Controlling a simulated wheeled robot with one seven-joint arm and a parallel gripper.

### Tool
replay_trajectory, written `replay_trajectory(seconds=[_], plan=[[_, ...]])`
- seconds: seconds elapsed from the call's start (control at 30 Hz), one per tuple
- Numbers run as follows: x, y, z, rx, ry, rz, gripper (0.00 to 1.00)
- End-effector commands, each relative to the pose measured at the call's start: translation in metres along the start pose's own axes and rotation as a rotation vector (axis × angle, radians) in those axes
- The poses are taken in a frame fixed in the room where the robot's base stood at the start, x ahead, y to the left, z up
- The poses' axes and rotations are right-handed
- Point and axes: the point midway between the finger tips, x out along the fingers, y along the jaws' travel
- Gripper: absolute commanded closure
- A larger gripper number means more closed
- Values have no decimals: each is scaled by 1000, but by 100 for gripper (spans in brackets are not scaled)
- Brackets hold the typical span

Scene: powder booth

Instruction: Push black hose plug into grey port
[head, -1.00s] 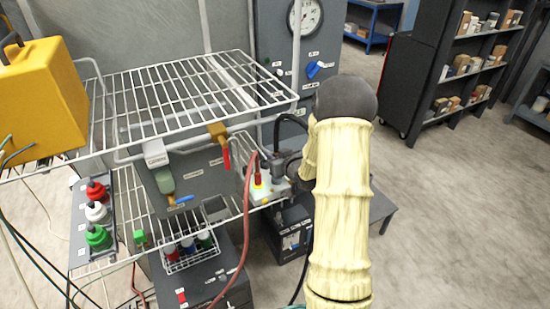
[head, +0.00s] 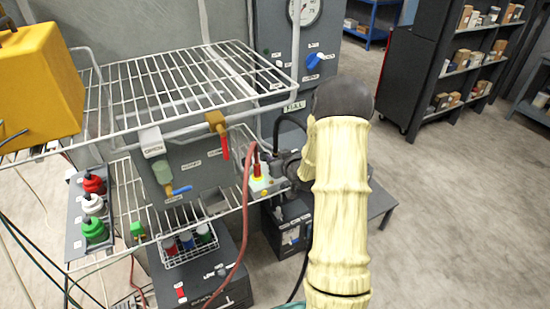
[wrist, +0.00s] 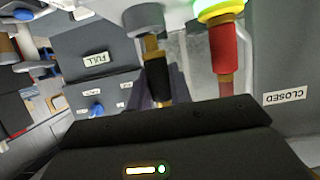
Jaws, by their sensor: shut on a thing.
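My gripper (wrist: 165,135) fills the bottom of the wrist view, shut on the black hose plug (wrist: 158,80). The plug's brass end (wrist: 150,48) points up at the grey port (wrist: 143,18). It lines up with the port and appears to meet its collar; I cannot tell how far in it is. Beside it a red plug (wrist: 225,48) sits in a port with a glowing yellow-green ring (wrist: 218,10). My wrist and arm hide the black plug and grey port there.
A wire shelf (head: 190,85) spans above the port block, with a red-handled valve (head: 224,148) and a blue-handled valve (head: 180,190) nearby. A red hose (head: 243,230) hangs in front. A black hose (head: 290,118) arches behind my wrist. Open floor lies right.

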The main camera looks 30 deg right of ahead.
Motion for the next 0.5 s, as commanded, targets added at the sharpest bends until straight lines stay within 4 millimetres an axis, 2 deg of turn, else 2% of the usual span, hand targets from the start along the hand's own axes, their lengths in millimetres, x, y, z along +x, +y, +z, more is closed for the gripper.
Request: replay_trajectory(seconds=[0.2,0.5], plan=[[3,2,9,1,1,2,100],[4,1,10,0,1,1,100]])
